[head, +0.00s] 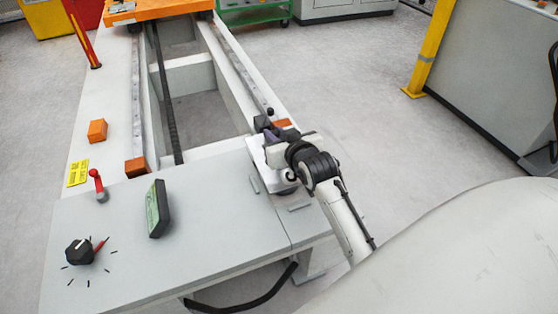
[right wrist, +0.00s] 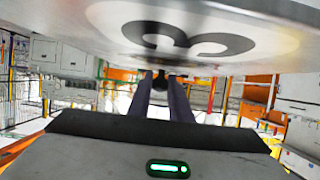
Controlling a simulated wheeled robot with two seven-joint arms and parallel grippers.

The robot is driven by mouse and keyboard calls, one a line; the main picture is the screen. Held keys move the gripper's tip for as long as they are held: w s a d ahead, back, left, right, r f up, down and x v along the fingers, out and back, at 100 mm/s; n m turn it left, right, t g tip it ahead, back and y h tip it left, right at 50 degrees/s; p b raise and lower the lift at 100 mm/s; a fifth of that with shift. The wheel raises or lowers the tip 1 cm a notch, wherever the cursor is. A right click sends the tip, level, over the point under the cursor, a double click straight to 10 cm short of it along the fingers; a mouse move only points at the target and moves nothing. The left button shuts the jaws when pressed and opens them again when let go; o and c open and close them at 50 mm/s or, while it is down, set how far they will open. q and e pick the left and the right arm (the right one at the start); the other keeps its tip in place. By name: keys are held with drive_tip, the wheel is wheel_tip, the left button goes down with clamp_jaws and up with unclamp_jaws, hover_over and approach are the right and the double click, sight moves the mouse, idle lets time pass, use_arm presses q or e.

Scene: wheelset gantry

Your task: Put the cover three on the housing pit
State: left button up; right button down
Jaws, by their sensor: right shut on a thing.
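Cover three is a pale plate with a dark 3 on a white disc (right wrist: 185,38); it fills the top of the right wrist view. In the head view the cover (head: 258,158) is a white plate by the far right corner of the grey panel, partly hidden by my right wrist. My right gripper (head: 270,134) is shut on the cover, its two dark fingers (right wrist: 166,97) meeting by a dark knob. I cannot tell whether the cover touches the panel. Which opening is the housing pit is unclear; a long open pit (head: 195,115) lies between the rails. My left gripper is out of view.
The grey panel (head: 170,225) carries a red lever (head: 98,185), a black knob (head: 79,252) and a green-faced display (head: 158,208). Orange blocks (head: 97,130) sit near the rails. An orange carriage (head: 158,10) is at the far end. Open floor (head: 350,85) lies to the right.

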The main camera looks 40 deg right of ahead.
sight(283, 178)
drive_tip(key=shift+f+b, duration=1.1)
drive_tip(key=shift+f, duration=2.6)
drive_tip(key=shift+f, duration=0.1)
drive_tip(key=c, duration=1.6)
unclamp_jaws()
drive_tip(key=shift+f, duration=0.1)
drive_tip(key=p+v, duration=0.2)
drive_tip(key=v, duration=0.5)
drive_tip(key=shift+s+a+r, duration=0.1)
drive_tip(key=shift+s+r, duration=0.1)
drive_tip(key=shift+r, duration=0.1)
